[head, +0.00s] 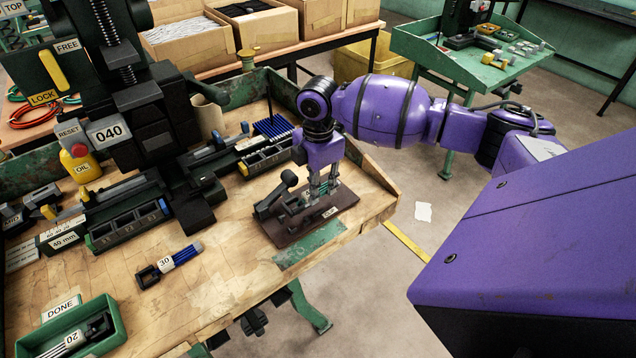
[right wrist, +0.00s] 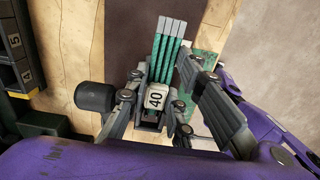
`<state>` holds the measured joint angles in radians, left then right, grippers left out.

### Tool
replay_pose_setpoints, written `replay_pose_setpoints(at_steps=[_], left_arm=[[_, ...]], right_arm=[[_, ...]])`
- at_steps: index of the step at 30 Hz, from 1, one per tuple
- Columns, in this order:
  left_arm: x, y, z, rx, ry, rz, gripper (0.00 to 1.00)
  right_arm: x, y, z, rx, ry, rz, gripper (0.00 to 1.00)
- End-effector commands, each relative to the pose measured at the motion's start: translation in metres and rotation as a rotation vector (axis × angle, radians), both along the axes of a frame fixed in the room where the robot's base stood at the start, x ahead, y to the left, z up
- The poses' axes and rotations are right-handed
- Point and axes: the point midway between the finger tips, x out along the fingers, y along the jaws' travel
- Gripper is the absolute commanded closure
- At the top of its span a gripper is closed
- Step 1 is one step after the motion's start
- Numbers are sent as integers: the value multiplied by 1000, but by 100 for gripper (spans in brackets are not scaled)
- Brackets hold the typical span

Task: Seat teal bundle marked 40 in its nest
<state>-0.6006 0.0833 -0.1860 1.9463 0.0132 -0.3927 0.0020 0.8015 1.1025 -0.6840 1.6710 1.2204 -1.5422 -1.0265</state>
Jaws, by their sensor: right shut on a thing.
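The teal bundle shows its white tag 40 in the right wrist view (right wrist: 157,98), with its teal rods pointing up the picture. In the head view the bundle (head: 311,197) is small and partly hidden by the fingers. My right gripper (head: 318,196) points down and is shut on the bundle, low over a dark brown board (head: 335,207). A black lever with a round knob (head: 289,178) stands at the board's left side. I cannot tell whether the bundle touches the board. A plate marked 40 mm (head: 63,241) is on the press bench at left. My left gripper is out of view.
A bundle marked 30 (head: 165,262) lies on the open bench. A green DONE tray (head: 112,323) holds a bundle marked 20. The press (head: 150,110), reading 040, stands at the back left, with dark racks (head: 128,230) before it. The wood at front centre is clear.

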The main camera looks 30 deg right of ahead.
Motion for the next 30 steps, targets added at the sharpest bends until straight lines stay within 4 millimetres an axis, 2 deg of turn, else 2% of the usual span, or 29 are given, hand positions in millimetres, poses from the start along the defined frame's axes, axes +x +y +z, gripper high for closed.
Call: replay_pose_setpoints(at_steps=[12, 30], left_arm=[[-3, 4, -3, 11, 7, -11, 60], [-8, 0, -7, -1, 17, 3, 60]], right_arm=[[0, 0, -9, 1, 0, 0, 100], [0, 0, -21, 0, 0, 1, 100]])
